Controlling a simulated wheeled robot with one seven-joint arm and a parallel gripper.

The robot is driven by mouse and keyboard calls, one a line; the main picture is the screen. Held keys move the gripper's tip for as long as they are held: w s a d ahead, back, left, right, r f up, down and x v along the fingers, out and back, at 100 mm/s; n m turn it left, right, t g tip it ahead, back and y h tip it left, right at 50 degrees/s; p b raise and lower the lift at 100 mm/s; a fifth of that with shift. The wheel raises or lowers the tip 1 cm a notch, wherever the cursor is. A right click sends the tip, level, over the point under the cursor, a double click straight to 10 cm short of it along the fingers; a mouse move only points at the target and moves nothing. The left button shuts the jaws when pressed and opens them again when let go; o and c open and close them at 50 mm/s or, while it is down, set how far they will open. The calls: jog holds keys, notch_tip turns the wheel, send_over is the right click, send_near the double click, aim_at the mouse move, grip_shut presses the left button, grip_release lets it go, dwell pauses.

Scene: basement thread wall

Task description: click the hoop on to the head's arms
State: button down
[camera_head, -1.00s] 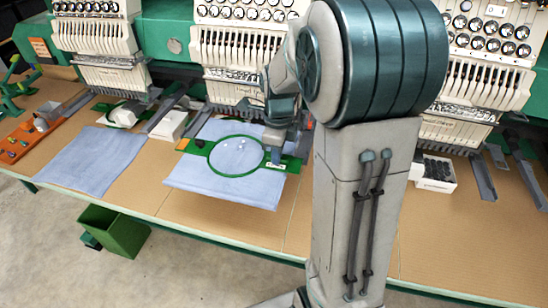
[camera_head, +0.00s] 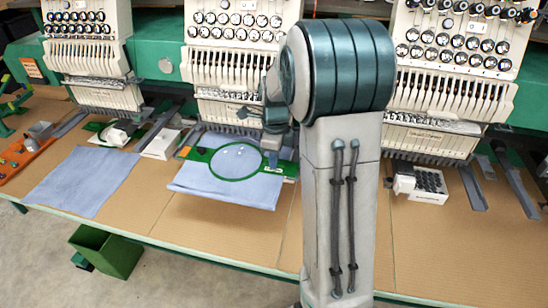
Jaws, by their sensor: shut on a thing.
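The green hoop (camera_head: 209,168) holds blue-grey cloth (camera_head: 228,190) in its ring, and the cloth hangs out past the hoop's front. It is low over the table in front of the middle embroidery head (camera_head: 234,70). My gripper (camera_head: 271,156) is shut on the hoop's right side, and my arm partly hides its fingers. The hoop's back edge is close under the head's lower part. The head's arms (camera_head: 196,135) show only in part behind the hoop, and I cannot tell whether the hoop touches them.
Another blue-grey cloth (camera_head: 80,182) lies flat at left. A white box (camera_head: 161,143) stands between the heads. A tray of dark spools (camera_head: 428,186) sits at right. A green bin (camera_head: 107,252) stands on the floor. The brown tabletop (camera_head: 150,215) is clear in front.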

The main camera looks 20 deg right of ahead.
jog(key=shift+f, duration=0.15)
jog(key=c, duration=1.4)
grip_release()
